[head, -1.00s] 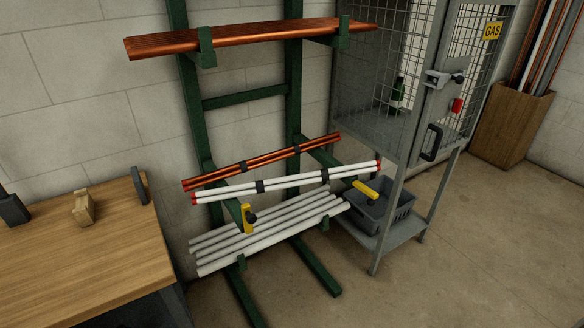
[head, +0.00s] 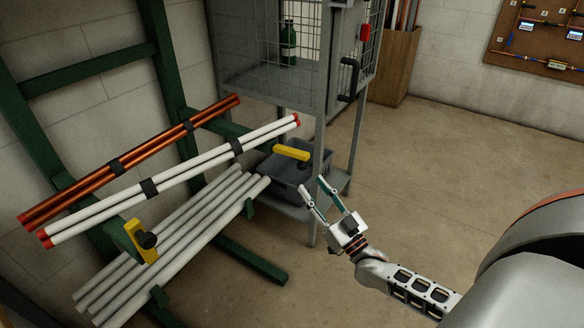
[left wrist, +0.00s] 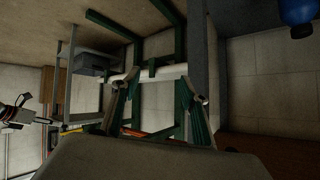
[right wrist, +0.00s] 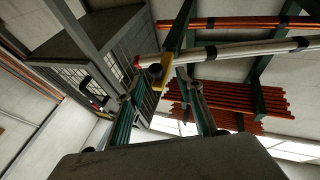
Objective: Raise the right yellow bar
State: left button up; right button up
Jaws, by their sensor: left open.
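The right yellow bar (head: 292,153) lies nearly flat at the end of the right green rack arm, in front of the grey crate. The left yellow bar (head: 137,238) stands upright at the end of the left arm, with a black knob. My right gripper (head: 313,184) is open and empty, just right of and below the right bar in the picture, apart from it. In the right wrist view a yellow bar with a black knob (right wrist: 155,72) shows beyond its open fingers. My left gripper (left wrist: 168,96) is open and empty; the head view does not show it.
Bundled white pipes (head: 185,178) and copper pipes (head: 150,150) lie across the rack arms. Grey-white pipes (head: 180,235) lie lower. The wire gas cage (head: 255,50) stands behind the right bar, with a grey crate (head: 285,175) on its low shelf. Floor at right is clear.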

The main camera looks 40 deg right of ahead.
aim_at(302, 166)
jog(key=shift+w+d+r, duration=0.25)
jog(key=shift+w+r, duration=0.15)
jog(key=shift+w, duration=0.1)
jog(key=shift+w+d+r, duration=0.2)
jog(key=shift+w+r, duration=0.2)
jog(key=shift+w, duration=0.1)
jog(key=shift+x, duration=2.9)
grip_shut()
